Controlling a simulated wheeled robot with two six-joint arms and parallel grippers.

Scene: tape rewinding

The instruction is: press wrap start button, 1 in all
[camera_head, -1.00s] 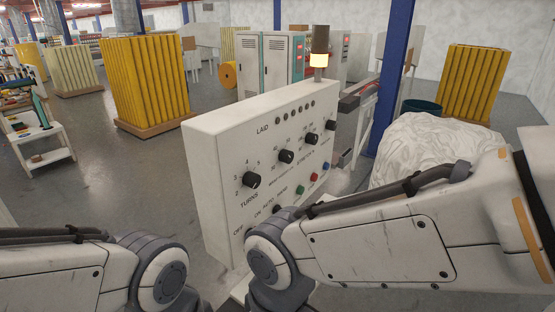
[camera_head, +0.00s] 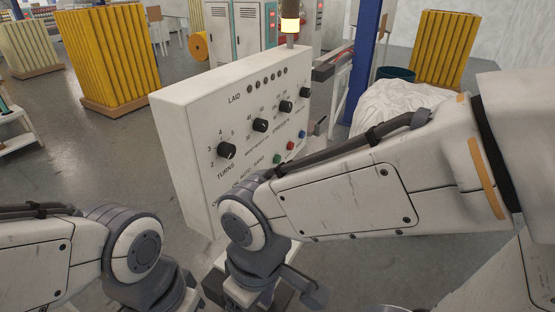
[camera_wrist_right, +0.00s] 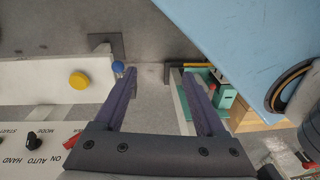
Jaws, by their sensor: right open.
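The white control panel (camera_head: 182,135) stands upright at the middle of the head view. Its front carries black knobs, a green button (camera_head: 276,158), a red button (camera_head: 290,146) and a blue button (camera_head: 302,133). Which button is labelled start is too small to read in the head view. In the right wrist view a panel edge with "START" and "MODE" lettering (camera_wrist_right: 18,132) shows at lower left. My right gripper (camera_wrist_right: 160,100) is open and empty, apart from the panel; my right arm covers the panel's lower front in the head view. My left gripper is out of view.
A white wrapped bundle (camera_head: 385,103) lies behind my right arm, near a blue post (camera_head: 366,65). Yellow stacks (camera_head: 108,60) stand farther back. In the right wrist view a yellow knob (camera_wrist_right: 79,80) and a light-blue surface (camera_wrist_right: 240,40) show.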

